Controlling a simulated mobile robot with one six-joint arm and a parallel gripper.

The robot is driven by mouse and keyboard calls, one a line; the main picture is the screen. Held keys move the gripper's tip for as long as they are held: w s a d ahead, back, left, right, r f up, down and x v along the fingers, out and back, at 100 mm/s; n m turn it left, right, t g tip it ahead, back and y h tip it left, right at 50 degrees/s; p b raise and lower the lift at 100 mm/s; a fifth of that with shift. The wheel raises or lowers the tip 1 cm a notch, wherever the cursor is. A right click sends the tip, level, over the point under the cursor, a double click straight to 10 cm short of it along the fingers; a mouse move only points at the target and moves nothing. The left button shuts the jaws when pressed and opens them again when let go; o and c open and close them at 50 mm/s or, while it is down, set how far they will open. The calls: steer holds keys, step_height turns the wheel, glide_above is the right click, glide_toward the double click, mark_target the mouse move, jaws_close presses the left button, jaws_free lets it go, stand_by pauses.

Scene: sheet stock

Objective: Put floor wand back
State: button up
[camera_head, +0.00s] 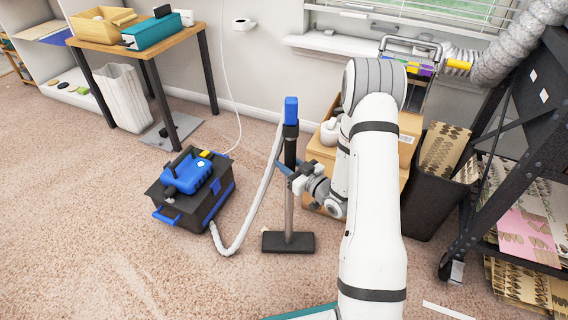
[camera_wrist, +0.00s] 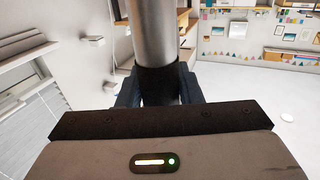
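The floor wand (camera_head: 289,212) stands upright, with a blue top, a black upper section, a grey metal tube and a flat black floor head on or close to the carpet. A pale hose runs from it to the black and blue vacuum unit (camera_head: 190,190) at its left. My gripper (camera_head: 287,166) reaches in from the right, its blue fingers around the wand at about mid-height. In the wrist view my gripper (camera_wrist: 160,95) has a finger against each side of the wand's black section, below the shiny tube (camera_wrist: 154,30). The fingertips are partly hidden.
A wooden-topped table (camera_head: 135,35) stands at the back left. Behind my arm are cardboard boxes (camera_head: 322,152), a dark bin (camera_head: 430,195) and a black rack (camera_head: 500,150) at the right. A white cord trails by the wall. Carpet at front left is clear.

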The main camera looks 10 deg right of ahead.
steer(key=o, duration=0.4)
steer(key=shift+c, duration=0.2)
